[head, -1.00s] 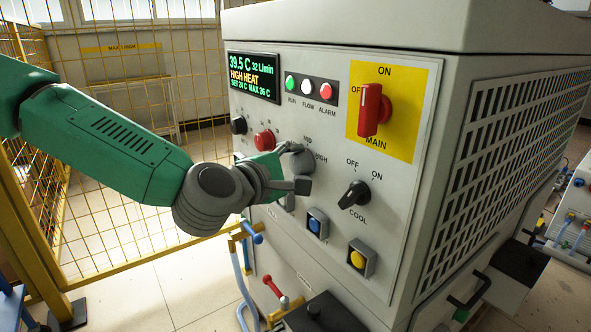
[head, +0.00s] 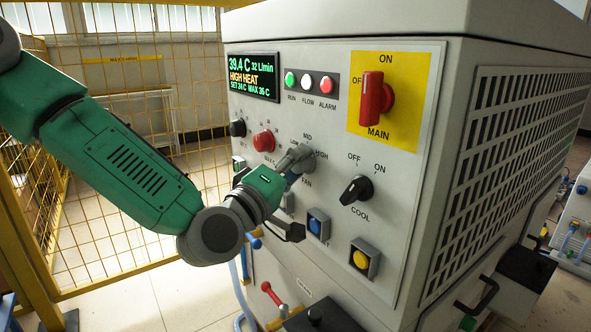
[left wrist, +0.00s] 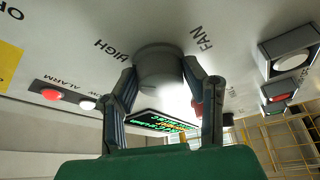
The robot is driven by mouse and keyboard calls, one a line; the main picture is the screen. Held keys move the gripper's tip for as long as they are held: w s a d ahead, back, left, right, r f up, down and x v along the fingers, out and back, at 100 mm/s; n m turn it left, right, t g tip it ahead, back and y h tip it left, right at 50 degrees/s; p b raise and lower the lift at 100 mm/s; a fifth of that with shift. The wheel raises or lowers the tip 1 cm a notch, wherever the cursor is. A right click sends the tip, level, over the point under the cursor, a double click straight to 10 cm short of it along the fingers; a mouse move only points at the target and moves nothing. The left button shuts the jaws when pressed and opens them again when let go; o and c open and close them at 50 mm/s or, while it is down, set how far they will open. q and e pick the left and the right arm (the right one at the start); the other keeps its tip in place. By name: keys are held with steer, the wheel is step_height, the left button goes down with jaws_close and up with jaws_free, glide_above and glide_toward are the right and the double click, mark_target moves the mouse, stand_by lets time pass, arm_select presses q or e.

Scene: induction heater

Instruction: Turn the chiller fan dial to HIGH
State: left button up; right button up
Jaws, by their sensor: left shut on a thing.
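The chiller fan dial (head: 303,158) is a grey round knob on the chiller's front panel, with MID, HIGH and FAN labels around it. My left gripper (head: 295,163) is at the dial and hides part of it in the head view. In the left wrist view, the dial (left wrist: 160,72) sits between the two fingers of my left gripper (left wrist: 160,82), which is shut on it. The HIGH and FAN labels show on either side. I cannot tell which label the dial's pointer faces. My right gripper is not in view.
The display (head: 254,77) reads 39.4 C and HIGH HEAT. The red main switch (head: 373,98) and black COOL knob (head: 356,190) are to the right of the dial. A blue button (head: 318,224) and yellow button (head: 360,259) are below. A yellow mesh fence (head: 100,240) stands at left.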

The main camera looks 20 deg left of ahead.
arm_select(q)
steer(key=shift+f+m, duration=0.3)
steer(key=shift+m, duration=0.4)
steer(key=o, duration=1.1)
steer(key=shift+o, duration=0.3)
steer(key=shift+w+d, duration=0.1)
steer(key=shift+w, duration=0.05)
steer(key=shift+r, duration=0.1)
steer(key=v, duration=0.7)
steer(key=shift+s+a+f+h, duration=0.2)
steer(key=shift+s+f+h, duration=0.05)
steer(key=shift+h, duration=0.15)
